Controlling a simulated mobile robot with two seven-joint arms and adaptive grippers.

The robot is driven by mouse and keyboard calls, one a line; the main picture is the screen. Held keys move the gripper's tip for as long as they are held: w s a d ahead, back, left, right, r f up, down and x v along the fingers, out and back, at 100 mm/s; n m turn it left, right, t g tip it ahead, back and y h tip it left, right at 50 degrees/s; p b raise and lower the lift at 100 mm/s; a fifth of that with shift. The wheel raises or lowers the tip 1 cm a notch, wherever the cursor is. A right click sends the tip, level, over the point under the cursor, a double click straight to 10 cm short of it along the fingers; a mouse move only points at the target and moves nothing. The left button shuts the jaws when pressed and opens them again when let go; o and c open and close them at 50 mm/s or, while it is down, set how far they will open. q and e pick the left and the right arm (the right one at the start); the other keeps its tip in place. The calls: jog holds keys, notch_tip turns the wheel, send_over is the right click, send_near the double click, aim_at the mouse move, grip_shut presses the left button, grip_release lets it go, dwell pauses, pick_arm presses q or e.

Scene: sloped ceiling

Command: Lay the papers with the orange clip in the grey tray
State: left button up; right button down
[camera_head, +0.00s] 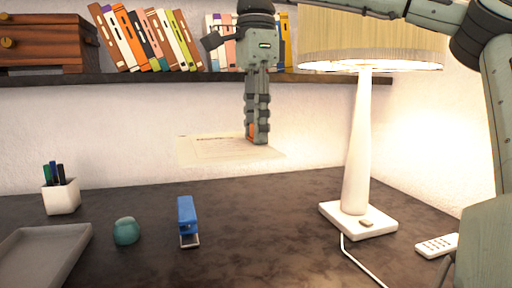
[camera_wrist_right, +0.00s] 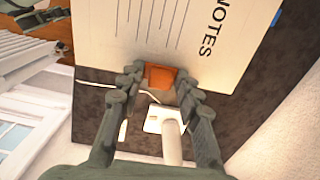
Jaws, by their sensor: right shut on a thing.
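The papers (camera_head: 215,149) are a cream sheaf held up in the air above the back of the desk. In the right wrist view the papers (camera_wrist_right: 170,35) show printed lines and the word NOTES. The orange clip (camera_wrist_right: 159,78) is on their near edge, between my fingers. My right gripper (camera_head: 257,138) points down and is shut on the clipped edge; it also shows in the right wrist view (camera_wrist_right: 160,85). The grey tray (camera_head: 75,236) lies at the front left of the desk, cut off by the picture edge. My left gripper is not seen in the head view.
A blue stapler (camera_head: 187,218), a teal round object (camera_head: 126,231) and a white pen cup (camera_head: 61,196) stand near the tray. A lamp (camera_head: 358,150) and a white remote (camera_head: 437,245) are at right. A shelf (camera_head: 200,77) with books runs behind.

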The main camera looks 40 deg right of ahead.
jog(key=shift+r+p, duration=0.6)
jog(key=shift+r, duration=0.25)
jog(key=shift+r+p, duration=0.6)
jog(key=shift+p, duration=0.1)
jog(key=shift+r+p, duration=0.3)
jog(key=shift+r, duration=0.5)
jog(key=shift+f, duration=0.1)
